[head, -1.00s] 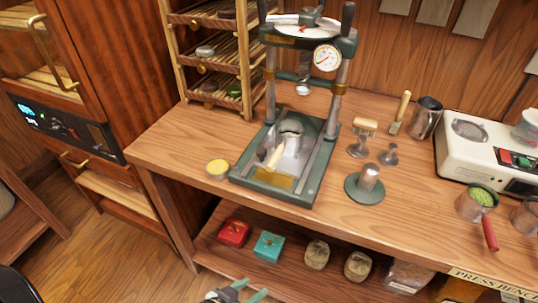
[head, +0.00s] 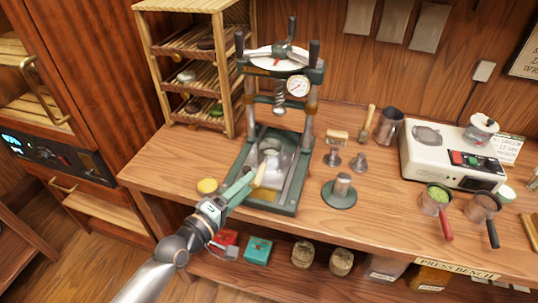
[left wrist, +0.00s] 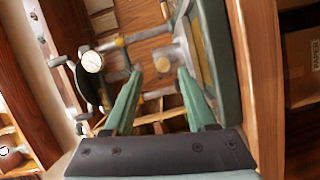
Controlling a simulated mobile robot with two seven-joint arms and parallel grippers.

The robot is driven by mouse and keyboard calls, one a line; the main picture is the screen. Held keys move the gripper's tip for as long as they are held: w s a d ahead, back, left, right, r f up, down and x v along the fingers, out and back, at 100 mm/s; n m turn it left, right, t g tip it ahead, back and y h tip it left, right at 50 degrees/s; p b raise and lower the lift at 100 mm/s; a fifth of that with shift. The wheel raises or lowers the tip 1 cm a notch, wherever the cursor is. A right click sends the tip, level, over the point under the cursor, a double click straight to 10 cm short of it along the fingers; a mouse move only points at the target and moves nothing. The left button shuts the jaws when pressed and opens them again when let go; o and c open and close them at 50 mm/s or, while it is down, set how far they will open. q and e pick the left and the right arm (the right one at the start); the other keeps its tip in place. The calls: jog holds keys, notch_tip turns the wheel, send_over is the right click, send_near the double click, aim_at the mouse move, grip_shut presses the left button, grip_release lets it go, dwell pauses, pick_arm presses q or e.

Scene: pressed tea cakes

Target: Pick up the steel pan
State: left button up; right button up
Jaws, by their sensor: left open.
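A steel pan (head: 268,149) with a pale wooden handle (head: 260,174) sits in the bed of the green press (head: 291,207), its handle pointing toward the front. My left gripper (head: 247,184) reaches over the front left of the press, its green fingers beside the handle in the head view. In the left wrist view the fingers (left wrist: 162,74) are apart with nothing between their pads. The round handle end (left wrist: 163,64) shows just beyond the gap between them. Part of the press bed is hidden by my fingers. My right gripper is not in view.
A red-handled pan (head: 435,199) and a dark-handled pan (head: 482,207) are farther right. Boxes lie on the lower shelf.

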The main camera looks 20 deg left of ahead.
aim_at(260, 172)
pick_arm(q)
jog(key=shift+f+x, duration=0.15)
jog(key=shift+x, duration=1.45)
jog(key=shift+f+x, duration=0.1)
jog(key=shift+x, duration=1.5)
jog(key=shift+c, duration=0.4)
grip_shut()
jog(key=shift+r, duration=0.1)
